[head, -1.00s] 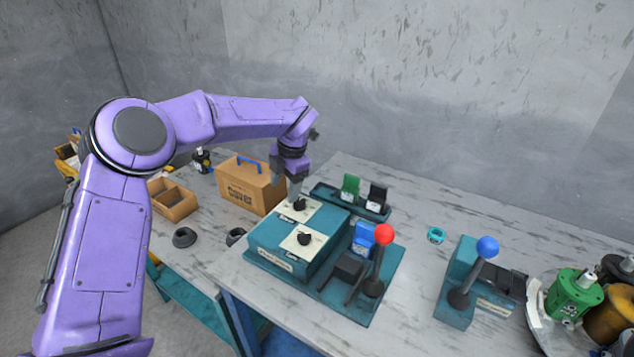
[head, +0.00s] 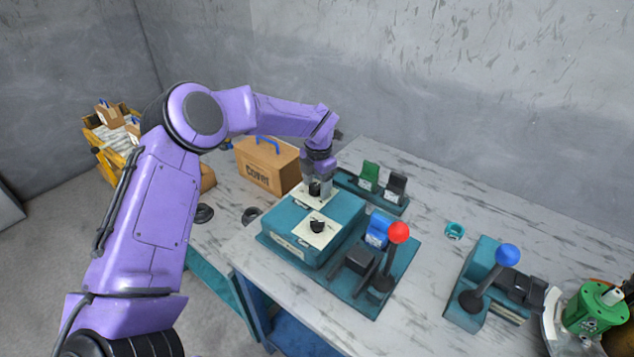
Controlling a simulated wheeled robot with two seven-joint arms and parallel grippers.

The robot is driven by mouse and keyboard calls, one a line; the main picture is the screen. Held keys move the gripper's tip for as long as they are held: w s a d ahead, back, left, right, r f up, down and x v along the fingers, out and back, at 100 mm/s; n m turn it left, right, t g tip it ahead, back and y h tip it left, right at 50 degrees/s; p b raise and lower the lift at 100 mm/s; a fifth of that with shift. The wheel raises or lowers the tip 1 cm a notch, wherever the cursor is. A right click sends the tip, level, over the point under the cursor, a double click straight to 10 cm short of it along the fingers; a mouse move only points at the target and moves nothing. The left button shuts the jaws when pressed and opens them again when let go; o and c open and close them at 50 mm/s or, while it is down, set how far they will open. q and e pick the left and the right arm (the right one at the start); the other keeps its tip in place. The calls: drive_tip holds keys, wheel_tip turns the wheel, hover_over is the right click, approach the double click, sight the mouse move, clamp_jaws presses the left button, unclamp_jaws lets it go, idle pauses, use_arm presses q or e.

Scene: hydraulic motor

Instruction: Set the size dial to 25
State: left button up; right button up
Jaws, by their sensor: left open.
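A teal machine box (head: 290,250) on the marble table has two black knobs on pale plates on its top. The near dial (head: 317,227) is in plain sight, but its markings are too small to read. The far dial (head: 315,188) is partly hidden by my left gripper (head: 317,186). My left gripper points down with its fingers at the far dial, one to each side as far as I can see. It is open; I cannot tell whether it touches the knob. My right gripper is not in view.
A red-knobbed lever (head: 398,233) stands just right of the dials, and a blue-knobbed lever (head: 508,254) farther right. A cardboard box (head: 266,165) stands behind left. Green and black blocks (head: 370,176) sit in a tray behind. A teal ring (head: 455,230) lies on open table.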

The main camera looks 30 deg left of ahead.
use_arm(q)
drive_tip(key=shift+s+r, duration=0.15)
drive_tip(key=shift+c, duration=1.2)
drive_tip(key=c, duration=0.8)
